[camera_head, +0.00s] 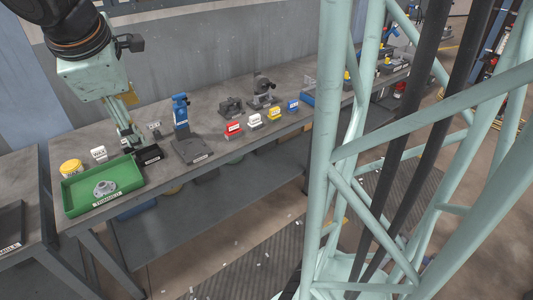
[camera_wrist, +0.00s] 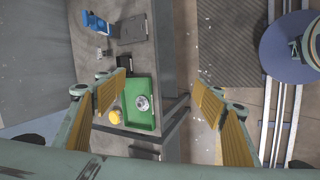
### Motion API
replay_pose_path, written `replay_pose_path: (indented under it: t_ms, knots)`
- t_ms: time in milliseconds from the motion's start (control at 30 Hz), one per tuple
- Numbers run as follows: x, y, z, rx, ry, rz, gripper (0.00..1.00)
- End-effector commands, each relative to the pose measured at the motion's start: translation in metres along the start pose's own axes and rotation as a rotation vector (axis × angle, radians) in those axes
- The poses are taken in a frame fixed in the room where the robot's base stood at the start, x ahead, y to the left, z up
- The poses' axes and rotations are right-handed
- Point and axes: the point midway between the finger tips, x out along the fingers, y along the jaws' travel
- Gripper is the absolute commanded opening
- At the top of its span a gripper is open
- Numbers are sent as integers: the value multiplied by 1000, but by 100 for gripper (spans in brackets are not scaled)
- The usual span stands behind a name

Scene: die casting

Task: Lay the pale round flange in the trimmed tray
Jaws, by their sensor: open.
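The pale round flange (camera_head: 104,188) lies inside the green tray marked TRIMMED (camera_head: 131,183), on the tray floor near its middle. In the wrist view the flange (camera_wrist: 142,103) also rests inside the green tray (camera_wrist: 137,85), clear of the tray walls. My gripper (camera_head: 132,141) is above the bench behind the tray's right side, apart from the flange. In the wrist view my gripper (camera_wrist: 162,95) has its yellow-padded fingers wide apart with nothing between them, and the tray shows far below.
A yellow round container (camera_head: 71,168) and a white box (camera_head: 99,154) stand behind the tray. A black bin (camera_head: 149,155) is beside it on the right. A blue device (camera_head: 181,110) stands farther right.

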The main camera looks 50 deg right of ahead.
Motion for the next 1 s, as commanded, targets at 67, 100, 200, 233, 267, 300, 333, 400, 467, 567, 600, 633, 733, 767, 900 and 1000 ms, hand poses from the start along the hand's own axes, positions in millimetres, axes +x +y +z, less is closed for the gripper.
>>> replay_pose_path:
  t_ms: [67, 100, 200, 233, 267, 300, 333, 400, 467, 567, 600, 633, 733, 767, 900, 1000]
  knots:
    - [-19, -7, 12, 67, 13, 6, 63]
    - [-24, -13, 16, 101, 16, 0, 63]
    - [-36, -27, 28, 180, 22, -14, 63]
    - [-40, -31, 31, 203, 24, -17, 63]
    - [-43, -36, 34, 228, 26, -23, 63]
    - [-48, -42, 38, 258, 27, -29, 63]
    - [-51, -47, 41, 282, 29, -34, 63]
    - [-59, -58, 47, 334, 36, -45, 63]
    - [-66, -68, 52, 379, 41, -55, 63]
    - [-77, -85, 59, 453, 50, -72, 63]
    - [-81, -91, 62, 484, 55, -79, 63]
    - [-84, -96, 64, 505, 57, -84, 63]
    - [-94, -114, 71, 579, 66, -103, 63]
    - [-97, -119, 73, 602, 70, -109, 63]
    - [-110, -144, 81, 702, 83, -139, 63]
    - [-119, -162, 85, 773, 94, -161, 63]
